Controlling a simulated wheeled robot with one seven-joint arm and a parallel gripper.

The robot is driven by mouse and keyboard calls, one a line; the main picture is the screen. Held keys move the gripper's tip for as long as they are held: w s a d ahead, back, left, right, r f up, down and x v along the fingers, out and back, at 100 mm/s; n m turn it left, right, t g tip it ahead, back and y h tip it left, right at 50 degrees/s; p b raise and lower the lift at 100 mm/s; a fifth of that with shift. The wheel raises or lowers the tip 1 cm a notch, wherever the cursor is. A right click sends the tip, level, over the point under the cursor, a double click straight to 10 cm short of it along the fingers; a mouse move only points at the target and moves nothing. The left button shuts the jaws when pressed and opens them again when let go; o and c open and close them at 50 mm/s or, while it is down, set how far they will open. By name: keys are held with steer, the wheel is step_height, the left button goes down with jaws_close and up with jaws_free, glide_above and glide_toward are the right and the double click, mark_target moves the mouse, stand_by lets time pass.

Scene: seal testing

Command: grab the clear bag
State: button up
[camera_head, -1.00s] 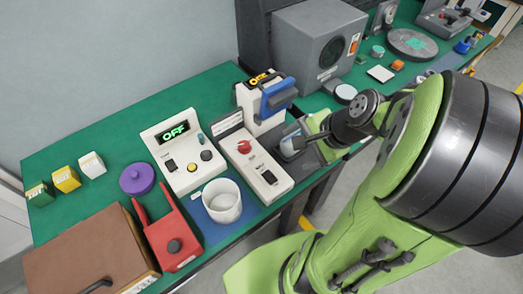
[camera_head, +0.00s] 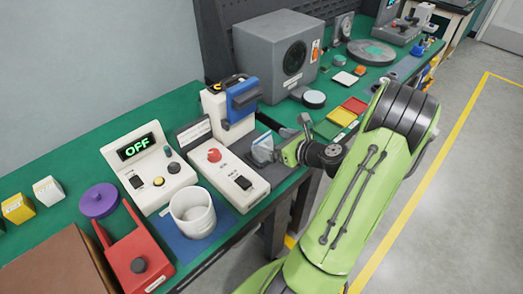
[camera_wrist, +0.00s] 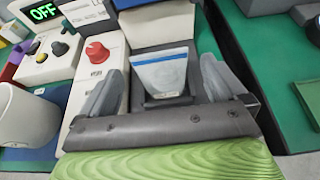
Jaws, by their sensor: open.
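The clear bag (camera_head: 262,149) is a small, see-through pouch with a blue band near its top. In the wrist view the bag (camera_wrist: 160,74) stands roughly upright in a dark grey holder (camera_wrist: 167,99). My gripper (camera_head: 284,151) is beside the bag at the table's front edge. In the wrist view my gripper (camera_wrist: 160,80) is open, with one grey finger to the left and one to the right of the bag. Gaps show between the bag and both fingers. The bag's lower end is hidden by the holder.
Left of the bag stands a white device with a red knob (camera_head: 214,155), then a white cup (camera_head: 193,211) and an OFF-display box (camera_head: 149,168). A blue-handled device (camera_head: 242,101) stands behind. Green, yellow and red trays (camera_head: 354,105) lie to the right.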

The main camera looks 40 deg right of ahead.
mark_target(257, 136)
steer(key=b+x, duration=0.1)
steer(key=x, duration=0.4)
steer(key=shift+w+b, duration=0.2)
steer(key=shift+b, duration=0.1)
steer(key=shift+c, duration=0.6)
steer(key=c, duration=0.9)
steer(key=shift+r, duration=0.15)
step_height(257, 136, up, 18)
steer(key=p, duration=0.8)
steer(key=shift+a, duration=0.1)
